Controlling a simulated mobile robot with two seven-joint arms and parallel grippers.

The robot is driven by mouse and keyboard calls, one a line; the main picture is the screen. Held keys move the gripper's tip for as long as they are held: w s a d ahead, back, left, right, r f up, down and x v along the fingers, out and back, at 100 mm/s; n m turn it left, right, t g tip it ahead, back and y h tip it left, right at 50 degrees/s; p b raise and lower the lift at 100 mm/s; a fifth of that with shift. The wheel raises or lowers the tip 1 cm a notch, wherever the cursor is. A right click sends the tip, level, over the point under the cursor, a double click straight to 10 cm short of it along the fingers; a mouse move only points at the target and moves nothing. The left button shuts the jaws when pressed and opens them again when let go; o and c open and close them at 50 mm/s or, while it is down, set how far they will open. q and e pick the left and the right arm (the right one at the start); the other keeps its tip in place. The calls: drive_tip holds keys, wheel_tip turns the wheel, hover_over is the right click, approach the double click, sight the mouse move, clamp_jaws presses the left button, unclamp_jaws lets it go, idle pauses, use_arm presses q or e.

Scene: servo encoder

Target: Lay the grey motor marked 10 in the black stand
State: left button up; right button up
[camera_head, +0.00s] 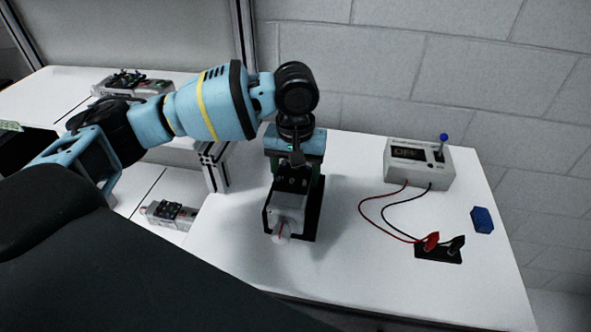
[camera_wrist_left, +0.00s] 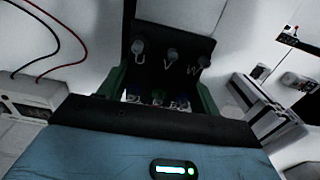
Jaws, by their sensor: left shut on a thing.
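The light grey motor (camera_head: 289,205) is below my left gripper (camera_head: 294,172) on the white table, with its shaft end toward the camera. My left gripper is shut on its black terminal end, marked U, V and W, which also shows in the left wrist view (camera_wrist_left: 170,66) between the green fingers. The black stand (camera_head: 312,218) shows beside and under the motor. I cannot tell whether the motor rests in it or is held just above. The number 10 is not readable. My right gripper is not in view.
A power box (camera_head: 418,165) with a blue-knobbed lever stands at the right. Its red and black leads run to a black clip block (camera_head: 438,251). A blue block (camera_head: 482,219) lies at the right edge. Other grey motors are on the left shelves (camera_head: 132,84), (camera_head: 168,214).

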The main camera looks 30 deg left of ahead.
use_arm(q)
drive_tip(key=shift+w+f, duration=0.1)
drive_tip(key=shift+f, duration=0.1)
idle(0.3)
drive_tip(key=o, duration=1.4)
drive_tip(key=shift+o, duration=0.3)
drive_tip(key=shift+f, duration=0.25)
drive_tip(key=shift+r, duration=0.1)
wheel_tip(320, 180, up, 7)
drive_tip(key=shift+f, duration=0.2)
drive_tip(key=shift+r, duration=0.65)
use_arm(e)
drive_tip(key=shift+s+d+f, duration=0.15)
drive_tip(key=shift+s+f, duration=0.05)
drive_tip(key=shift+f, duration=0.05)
